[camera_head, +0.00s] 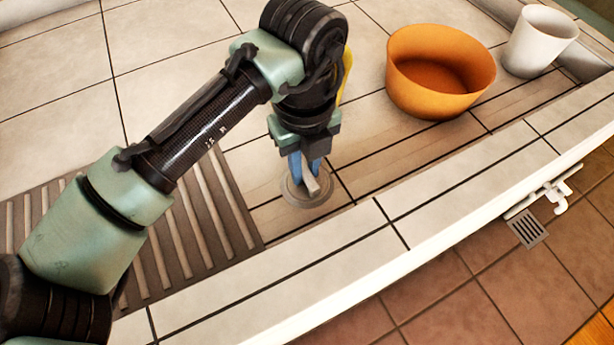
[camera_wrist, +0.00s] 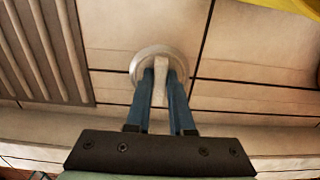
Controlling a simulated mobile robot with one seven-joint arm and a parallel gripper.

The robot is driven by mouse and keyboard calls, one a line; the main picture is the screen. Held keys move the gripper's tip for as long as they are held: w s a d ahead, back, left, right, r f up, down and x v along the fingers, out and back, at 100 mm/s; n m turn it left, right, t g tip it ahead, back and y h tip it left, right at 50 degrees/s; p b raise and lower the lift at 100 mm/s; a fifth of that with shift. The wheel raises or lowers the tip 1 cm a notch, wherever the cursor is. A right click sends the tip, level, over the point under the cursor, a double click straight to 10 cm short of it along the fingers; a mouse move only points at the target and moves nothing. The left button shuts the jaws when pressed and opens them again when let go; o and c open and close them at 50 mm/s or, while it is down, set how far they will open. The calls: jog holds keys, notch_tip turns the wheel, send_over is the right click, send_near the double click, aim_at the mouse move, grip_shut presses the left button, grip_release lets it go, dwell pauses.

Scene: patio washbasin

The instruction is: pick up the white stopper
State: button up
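The white stopper (camera_head: 311,184) is a pale disc with an upright tab, at the drain spot of the tiled basin floor in the head view. In the wrist view the stopper (camera_wrist: 160,68) shows its round rim and the tab pointing toward me. My gripper (camera_head: 306,170) points down over it with two blue fingers, one on each side of the tab. The disc appears to be at floor level. The fingers hide part of the disc.
An orange bowl (camera_head: 440,72) and a white cup (camera_head: 540,41) stand to the right. A ribbed drainboard (camera_head: 190,222) lies at the left. The tiled front ledge (camera_head: 330,245) runs close in front of the stopper. Something yellow (camera_wrist: 285,5) shows at the wrist view's upper right.

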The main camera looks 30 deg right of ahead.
grip_shut()
